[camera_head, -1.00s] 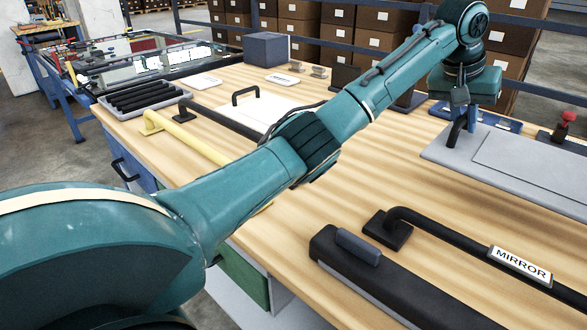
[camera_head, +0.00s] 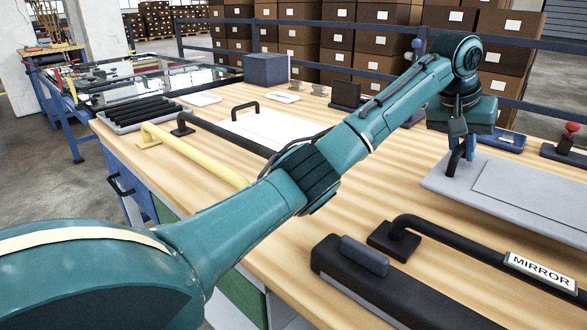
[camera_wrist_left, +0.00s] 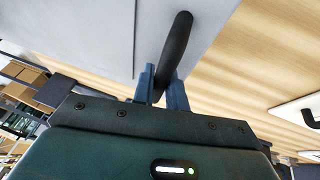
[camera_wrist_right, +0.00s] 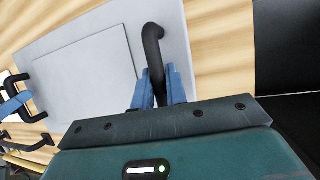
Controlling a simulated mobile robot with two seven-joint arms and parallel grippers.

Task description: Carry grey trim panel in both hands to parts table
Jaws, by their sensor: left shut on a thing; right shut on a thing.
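The grey trim panel (camera_head: 520,192) is a flat light grey plate with a raised middle, at the right of the head view. My left gripper (camera_head: 460,165) is at its left end, shut on a black bar handle, with the two blue fingers (camera_wrist_left: 160,90) on either side of the handle (camera_wrist_left: 177,50) in the left wrist view. My right gripper (camera_wrist_right: 157,90) is shut on another black handle (camera_wrist_right: 153,48) of the panel (camera_wrist_right: 80,70). The right arm is outside the head view. I cannot tell whether the panel touches the wooden table (camera_head: 340,205).
A black MIRROR bar (camera_head: 450,242) and a long black part (camera_head: 370,285) lie in front of the panel. A yellow handle bar (camera_head: 190,152), a white panel (camera_head: 270,128) and a grey box (camera_head: 267,69) lie left and behind. A red-knobbed item (camera_head: 570,135) stands behind right.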

